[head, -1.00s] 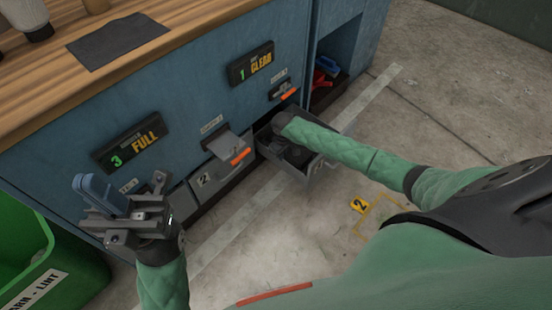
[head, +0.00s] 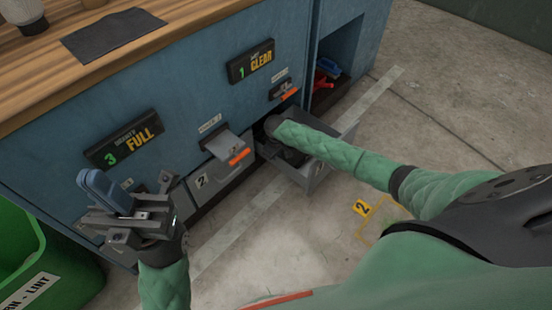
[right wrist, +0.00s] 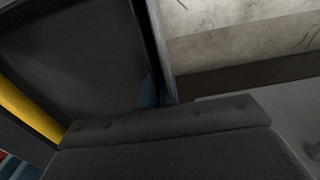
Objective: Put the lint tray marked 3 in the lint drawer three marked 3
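My left gripper (head: 140,213) is in front of the cabinet's left end, with a blue looped piece (head: 103,190) held in its fingers. The piece moves with the gripper; I see no number on it, so I cannot tell whether it is the lint tray. A black sign reading 3 FULL (head: 125,140) is on the cabinet above. Drawer three's front below it is mostly hidden by my left gripper. My right gripper reaches into an open grey drawer (head: 318,172) right of drawer 2; its fingers are hidden. The right wrist view shows dark surfaces close up, without clear fingertips.
Drawer 2 (head: 226,165) has a grey flap and an orange handle. A green bin (head: 65,262) stands at the lower left. Open floor is beyond.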

